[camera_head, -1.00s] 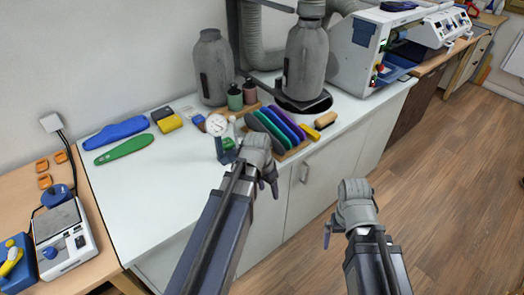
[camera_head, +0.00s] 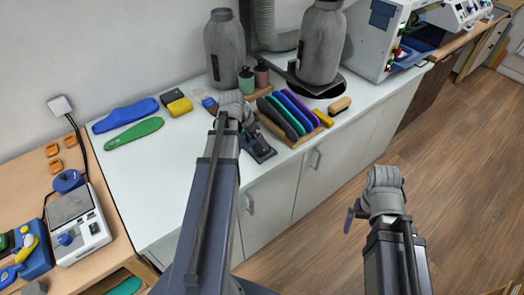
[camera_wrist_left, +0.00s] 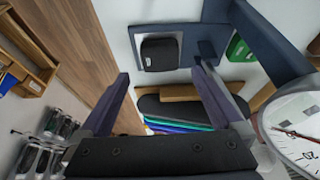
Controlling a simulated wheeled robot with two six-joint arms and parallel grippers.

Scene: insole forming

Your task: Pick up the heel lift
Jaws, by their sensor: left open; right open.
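A dark rounded block (camera_wrist_left: 160,53), which looks like the heel lift, rests on the blue base (camera_wrist_left: 185,35) of a dial gauge in the left wrist view. The gauge's dial (camera_wrist_left: 300,130) is at lower right there. My left gripper (camera_wrist_left: 161,75) is open and empty, its two fingers apart on the near side of the block and not around it. In the head view my left gripper (camera_head: 233,106) covers the dial; the dark gauge base (camera_head: 258,148) shows just right of it. My right gripper (camera_head: 362,213) is open and empty over the floor, right of the bench.
A rack of coloured insoles (camera_head: 290,115) stands close right of the gauge. Blue (camera_head: 126,115) and green (camera_head: 134,133) insoles lie on the white bench at left. Grey bottle-shaped forms (camera_head: 225,50) stand behind. The bench's front left is clear.

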